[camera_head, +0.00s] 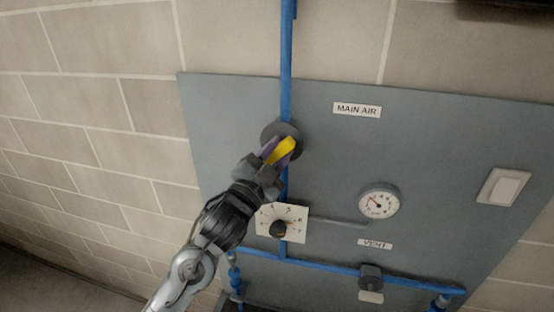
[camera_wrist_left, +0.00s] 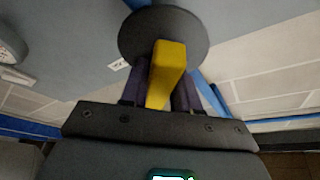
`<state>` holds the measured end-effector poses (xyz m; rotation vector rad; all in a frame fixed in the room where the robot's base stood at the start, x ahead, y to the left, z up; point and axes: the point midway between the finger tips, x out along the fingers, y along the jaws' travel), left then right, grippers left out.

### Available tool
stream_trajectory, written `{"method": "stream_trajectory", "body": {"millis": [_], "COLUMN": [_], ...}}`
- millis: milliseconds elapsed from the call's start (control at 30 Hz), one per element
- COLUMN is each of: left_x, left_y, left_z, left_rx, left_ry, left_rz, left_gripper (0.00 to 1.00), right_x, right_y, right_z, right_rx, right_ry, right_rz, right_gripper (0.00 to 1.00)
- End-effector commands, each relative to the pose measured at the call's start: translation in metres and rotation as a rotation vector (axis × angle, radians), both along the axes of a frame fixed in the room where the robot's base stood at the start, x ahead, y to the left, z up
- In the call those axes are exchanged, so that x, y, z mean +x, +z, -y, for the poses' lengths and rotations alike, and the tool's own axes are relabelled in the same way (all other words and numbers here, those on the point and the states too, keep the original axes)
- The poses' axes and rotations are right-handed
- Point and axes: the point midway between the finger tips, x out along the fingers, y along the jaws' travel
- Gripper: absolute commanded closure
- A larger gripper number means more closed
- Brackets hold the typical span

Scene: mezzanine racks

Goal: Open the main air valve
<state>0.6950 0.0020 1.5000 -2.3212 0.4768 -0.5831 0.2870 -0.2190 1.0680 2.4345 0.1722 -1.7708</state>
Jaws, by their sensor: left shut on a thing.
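The main air valve has a yellow handle (camera_head: 284,150) on a dark round body (camera_head: 275,132), set on the vertical blue pipe left of the "MAIN AIR" label (camera_head: 357,110). My left gripper (camera_head: 279,150) is shut on the yellow handle, with its purple fingers on either side of it. In the left wrist view the yellow handle (camera_wrist_left: 167,72) stands between the fingers (camera_wrist_left: 160,90), in front of the dark disc (camera_wrist_left: 190,30). The gripper hides part of the valve in the head view. My right gripper is not in view.
A grey panel (camera_head: 430,150) on a block wall carries a numbered dial with a black knob (camera_head: 279,228), a pressure gauge (camera_head: 379,203), a "VENT" label (camera_head: 375,244), a small dark valve (camera_head: 370,278) on the lower blue pipe, and a white switch (camera_head: 503,186).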

Motion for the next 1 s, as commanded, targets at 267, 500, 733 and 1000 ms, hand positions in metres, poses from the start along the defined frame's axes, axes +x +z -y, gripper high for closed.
{"method": "stream_trajectory", "body": {"millis": [267, 500, 733, 1000], "left_x": [0.000, 0.000, 0.000, 0.000], "left_y": [-0.002, -0.001, 0.000, 0.000], "left_z": [0.001, 0.001, 0.001, 0.000], "left_rx": [-0.260, -0.469, -0.627, -0.734], "left_ry": [-0.001, -0.002, 0.000, 0.001], "left_rz": [-0.067, -0.119, -0.158, -0.182], "left_gripper": [1.00, 1.00, 1.00, 1.00], "right_x": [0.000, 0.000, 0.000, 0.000], "right_y": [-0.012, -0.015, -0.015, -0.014], "right_z": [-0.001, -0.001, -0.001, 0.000], "right_rx": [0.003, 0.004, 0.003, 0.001], "right_ry": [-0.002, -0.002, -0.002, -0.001], "right_rz": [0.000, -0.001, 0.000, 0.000], "right_gripper": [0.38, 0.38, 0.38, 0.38]}}
